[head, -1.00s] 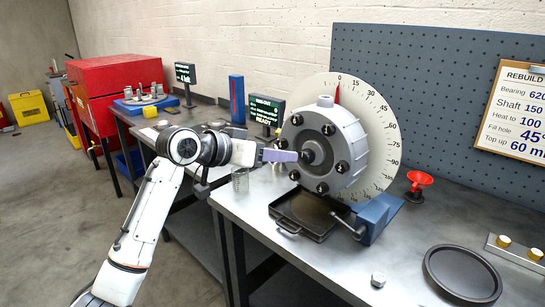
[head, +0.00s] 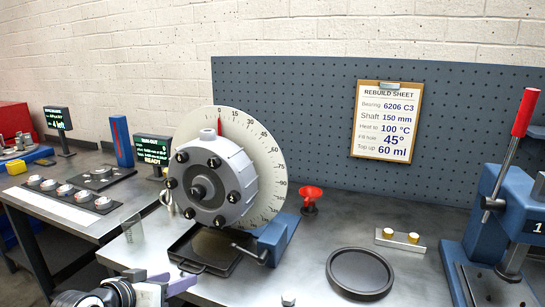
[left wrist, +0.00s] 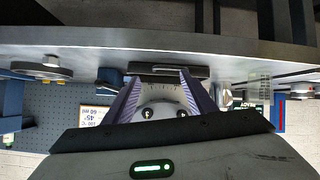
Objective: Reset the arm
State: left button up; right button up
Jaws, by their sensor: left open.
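My left arm and gripper (head: 178,284) are low at the bottom left of the head view, in front of the bench's front edge. In the left wrist view my left gripper (left wrist: 160,90) shows two purple fingers spread apart with nothing between them. The grey round housing (head: 212,182) with dark bolts stands before the white dial plate (head: 268,165), behind and above the gripper and apart from it. A black drip tray (head: 215,262) lies under the housing. My right gripper is not in view.
A blue vise-like block (head: 277,238), red funnel (head: 310,197), black round dish (head: 360,272) and small nut (head: 288,300) are on the bench. A blue press with a red handle (head: 524,112) stands at the right. A glass beaker (head: 132,229) stands left of the tray.

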pick_arm(q)
jog(key=s+d+f+g+y, duration=0.1)
jog(key=s+d+f, duration=0.2)
jog(key=s+f, duration=1.2)
jog(key=s+d+f, duration=0.2)
jog(key=s+f, duration=0.3)
jog(key=s, duration=0.3)
jog(key=s+d+f+g, duration=0.1)
jog(key=s+d+f, duration=0.1)
jog(key=s+f, duration=0.3)
jog(key=s, duration=0.3)
jog(key=shift+s+g, duration=0.25)
jog(key=shift+g, duration=0.05)
